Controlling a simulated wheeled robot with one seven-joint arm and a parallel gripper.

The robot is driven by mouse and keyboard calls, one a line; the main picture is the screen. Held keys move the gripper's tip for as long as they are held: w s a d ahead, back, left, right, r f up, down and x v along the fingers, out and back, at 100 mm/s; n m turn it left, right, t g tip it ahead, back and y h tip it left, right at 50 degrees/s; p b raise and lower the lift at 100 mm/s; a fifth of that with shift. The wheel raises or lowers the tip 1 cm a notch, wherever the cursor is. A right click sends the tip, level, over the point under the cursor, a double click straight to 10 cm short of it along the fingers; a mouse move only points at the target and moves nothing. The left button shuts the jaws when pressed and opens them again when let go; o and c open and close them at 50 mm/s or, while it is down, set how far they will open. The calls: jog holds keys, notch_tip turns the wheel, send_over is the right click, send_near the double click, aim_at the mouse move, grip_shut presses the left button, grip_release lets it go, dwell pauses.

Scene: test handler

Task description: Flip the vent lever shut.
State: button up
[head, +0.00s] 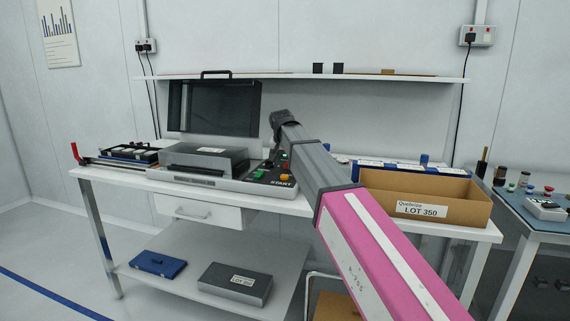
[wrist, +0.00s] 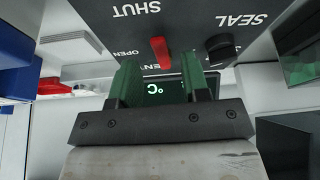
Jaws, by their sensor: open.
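The vent lever (wrist: 160,53) is a short red handle on a dark panel (wrist: 195,22) in the wrist view, where the lettering appears upside down. SHUT is printed above it, OPEN to its lower left, and part of VENT below. I cannot tell which position the lever is in. My gripper (wrist: 160,78) is open, with green fingers either side of a gap. The lever shows just beyond that gap, apart from the fingers as far as I can see.
A black SEAL knob (wrist: 220,47) sits beside the lever, and a lit display (wrist: 165,88) shows between the fingers. In the head view, a cardboard box (head: 468,207) stands right of my arm on the white bench.

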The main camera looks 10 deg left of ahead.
jog(key=shift+x, duration=1.15)
grip_shut()
jog(key=shift+a+m, duration=0.3)
jog(key=shift+m, duration=0.5)
grip_release()
jog(key=v, duration=1.1)
jog(key=shift+a, duration=0.3)
